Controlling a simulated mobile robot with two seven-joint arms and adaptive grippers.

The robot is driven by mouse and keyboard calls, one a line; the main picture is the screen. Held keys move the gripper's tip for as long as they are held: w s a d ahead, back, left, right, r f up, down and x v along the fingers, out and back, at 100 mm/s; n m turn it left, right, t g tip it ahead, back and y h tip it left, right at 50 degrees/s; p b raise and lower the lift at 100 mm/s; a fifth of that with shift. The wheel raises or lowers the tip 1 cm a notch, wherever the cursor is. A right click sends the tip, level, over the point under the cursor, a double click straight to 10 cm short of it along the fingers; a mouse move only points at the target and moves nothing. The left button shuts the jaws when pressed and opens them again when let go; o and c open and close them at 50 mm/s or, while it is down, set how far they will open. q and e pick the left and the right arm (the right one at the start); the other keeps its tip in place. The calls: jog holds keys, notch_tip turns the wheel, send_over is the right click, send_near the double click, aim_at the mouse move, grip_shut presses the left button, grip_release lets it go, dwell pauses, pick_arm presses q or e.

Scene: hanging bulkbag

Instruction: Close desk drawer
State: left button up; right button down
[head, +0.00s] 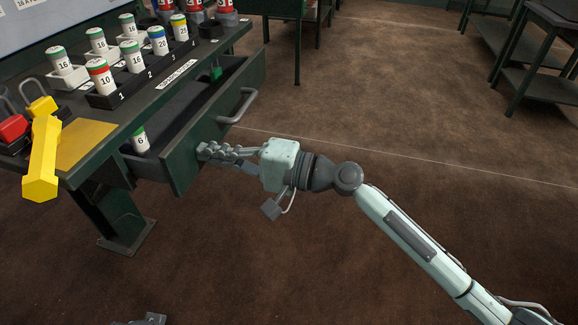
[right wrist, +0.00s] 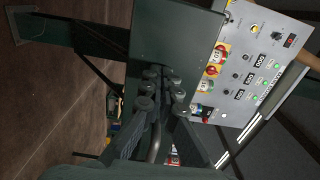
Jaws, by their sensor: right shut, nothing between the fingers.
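The desk drawer (head: 222,125) is dark green and stands pulled out of the desk, with its inside showing. Its grey bar handle (head: 238,105) is on the front panel. A white container with a green lid, marked 6 (head: 140,141), stands inside at the near end. My right gripper (head: 204,151) is shut and empty. Its fingertips are at the front panel, below and left of the handle; I cannot tell whether they touch. In the right wrist view the fingers (right wrist: 163,76) point at a dark green panel (right wrist: 175,40). Only a small grey part, perhaps my left gripper (head: 153,319), shows at the bottom edge.
The desk top (head: 178,92) carries a rack of numbered containers (head: 134,75), a yellow tool (head: 42,160) and a red padlock (head: 13,128). A desk leg (head: 112,215) stands below. Brown floor (head: 400,130) is clear to the right, with dark tables at the back.

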jog(key=x, duration=0.7)
jog(key=shift+w+a, duration=0.1)
jog(key=shift+a, duration=0.15)
jog(key=shift+w+a, duration=0.15)
jog(key=shift+a, duration=0.35)
jog(key=shift+r, duration=0.1)
